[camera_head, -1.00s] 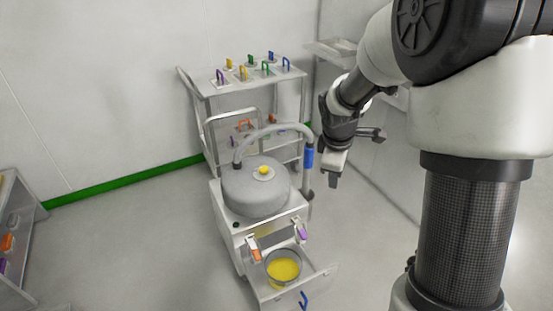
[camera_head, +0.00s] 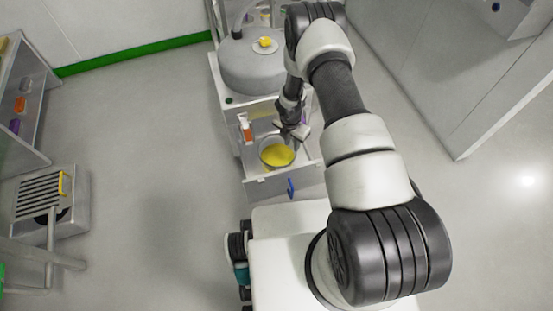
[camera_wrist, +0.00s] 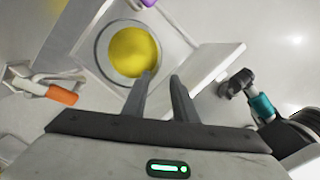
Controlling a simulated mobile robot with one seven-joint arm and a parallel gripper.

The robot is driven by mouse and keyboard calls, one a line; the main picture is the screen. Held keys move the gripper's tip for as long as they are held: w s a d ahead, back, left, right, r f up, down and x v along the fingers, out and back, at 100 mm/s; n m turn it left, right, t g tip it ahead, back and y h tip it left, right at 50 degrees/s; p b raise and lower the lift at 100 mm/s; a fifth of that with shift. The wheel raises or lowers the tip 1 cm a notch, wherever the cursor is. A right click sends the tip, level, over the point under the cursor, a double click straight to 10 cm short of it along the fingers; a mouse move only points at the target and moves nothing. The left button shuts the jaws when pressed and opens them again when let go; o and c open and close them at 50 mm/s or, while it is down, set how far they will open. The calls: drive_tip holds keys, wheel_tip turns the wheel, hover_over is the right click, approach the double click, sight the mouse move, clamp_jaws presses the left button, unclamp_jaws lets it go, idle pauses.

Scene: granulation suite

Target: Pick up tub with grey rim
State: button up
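The tub with grey rim (camera_head: 262,153) is a round container with yellow contents, standing in the open drawer (camera_head: 255,188) of the grey machine. The wrist view shows its grey rim (camera_wrist: 101,50) around the yellow, near the top centre. My gripper (camera_head: 288,142) is above the tub's right side in the head view. In the wrist view the two fingers (camera_wrist: 163,78) are apart with nothing seen between them. The left fingertip overlaps the tub's near right edge; I cannot tell whether it touches.
An orange-handled item (camera_head: 246,133) hangs at the machine front left of the tub; it also shows in the wrist view (camera_wrist: 62,95). A blue handle (camera_head: 290,187) is on the drawer front. A grated metal unit (camera_head: 72,215) stands at left. Floor between is clear.

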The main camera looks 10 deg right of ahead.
drive_tip(key=b, duration=0.3)
hover_over(292, 161)
wheel_tip(292, 161, down, 11)
drive_tip(key=shift+f+b, duration=1.1)
drive_tip(key=shift+f, duration=1.4)
drive_tip(key=shift+c, duration=0.2)
clamp_jaws()
drive_tip(key=shift+w+a+r, duration=0.1)
drive_tip(key=shift+w, duration=0.05)
